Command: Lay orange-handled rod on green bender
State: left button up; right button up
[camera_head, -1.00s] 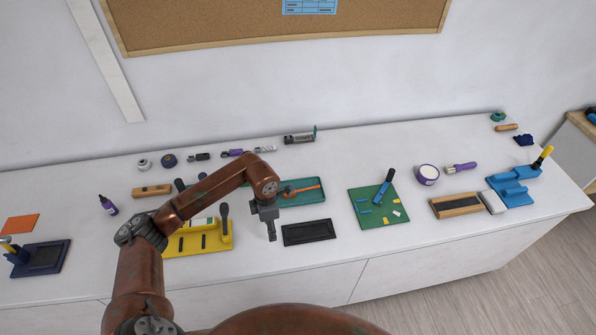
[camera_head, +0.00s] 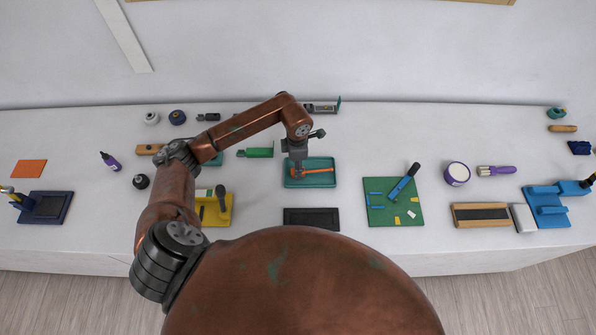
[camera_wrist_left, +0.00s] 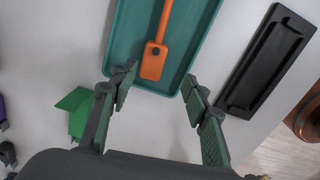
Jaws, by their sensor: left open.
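An orange piece with a narrow shaft and a wider end with a dark hole, likely the orange-handled rod (camera_head: 318,170) (camera_wrist_left: 162,42), lies in a teal tray (camera_head: 331,183) (camera_wrist_left: 126,40). My left gripper (camera_head: 298,163) (camera_wrist_left: 160,80) is open and empty above the tray; in the wrist view its fingers stand either side of the piece's wider end. What looks like the green bender (camera_head: 378,212) is a green board with blue and yellow parts and a dark-ended blue lever, right of the tray. My right gripper is not in view.
A black tray (camera_head: 311,222) (camera_wrist_left: 276,55) lies in front of the teal tray. A small green part (camera_head: 258,153) (camera_wrist_left: 78,110) stands left of it. A yellow fixture (camera_head: 217,215) is partly hidden by my arm. Bare bench lies between the teal tray and green board.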

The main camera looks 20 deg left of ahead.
aim_at(303, 172)
pick_arm(q)
jog(key=f, duration=0.1)
jog(key=w+f, duration=0.1)
jog(key=f+p, duration=0.1)
jog(key=shift+w+f, duration=0.15)
jog(key=shift+w, duration=0.15)
jog(key=shift+s+f, duration=0.25)
jog(key=shift+f, duration=0.4)
jog(key=shift+w+f, duration=0.15)
jog(key=shift+w, duration=0.1)
jog(key=shift+c, duration=0.9)
jog(key=shift+s, duration=0.15)
jog(key=c, duration=1)
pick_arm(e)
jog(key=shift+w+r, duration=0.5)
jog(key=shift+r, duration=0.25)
